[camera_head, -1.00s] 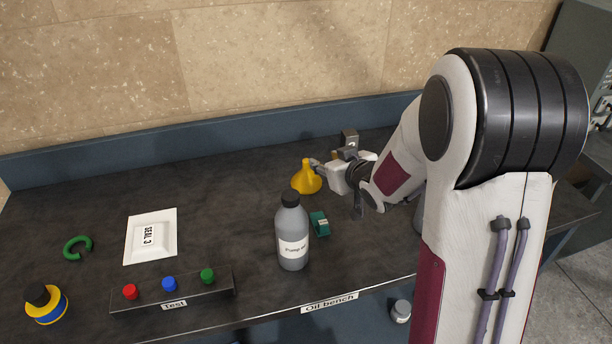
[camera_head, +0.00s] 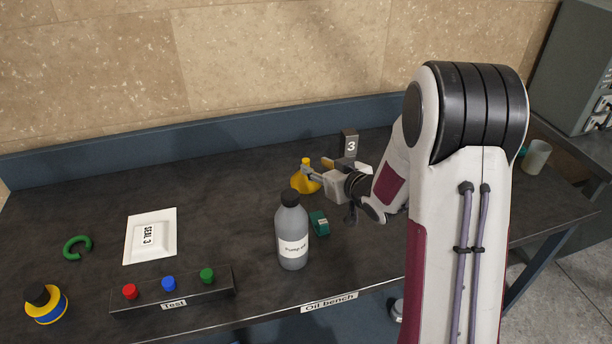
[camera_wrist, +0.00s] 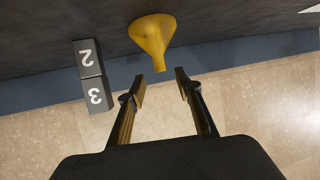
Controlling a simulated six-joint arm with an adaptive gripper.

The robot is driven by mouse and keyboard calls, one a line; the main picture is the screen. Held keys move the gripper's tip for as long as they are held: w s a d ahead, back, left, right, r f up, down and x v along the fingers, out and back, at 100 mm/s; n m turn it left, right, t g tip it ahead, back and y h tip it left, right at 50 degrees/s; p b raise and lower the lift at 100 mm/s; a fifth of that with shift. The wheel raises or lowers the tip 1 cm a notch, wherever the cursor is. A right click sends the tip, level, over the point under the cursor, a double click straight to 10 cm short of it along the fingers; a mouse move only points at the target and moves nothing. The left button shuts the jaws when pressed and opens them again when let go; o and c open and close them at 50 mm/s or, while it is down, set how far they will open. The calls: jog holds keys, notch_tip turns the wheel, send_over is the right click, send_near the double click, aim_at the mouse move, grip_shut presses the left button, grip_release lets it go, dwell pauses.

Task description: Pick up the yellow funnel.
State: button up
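The yellow funnel (camera_head: 299,185) stands on the dark bench, wide end down and spout up. In the head view my gripper (camera_head: 313,174) is close to its right side and covers part of it. In the wrist view, which is turned upside down, the funnel (camera_wrist: 152,36) lies just beyond the fingertips of my gripper (camera_wrist: 160,82). Its spout end points toward the gap between them. The two fingers are apart with nothing between them. I cannot tell whether a finger touches the funnel.
A grey pump oil bottle (camera_head: 292,240) and a teal object (camera_head: 319,224) stand in front of the funnel. A white seal tray (camera_head: 165,252) and button box (camera_head: 190,290) lie left.

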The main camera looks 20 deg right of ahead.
aim_at(308, 164)
jog(key=shift+x, duration=1.05)
jog(key=shift+w, duration=0.1)
jog(key=shift+x, duration=2.5)
jog(key=shift+f, duration=0.1)
grip_shut()
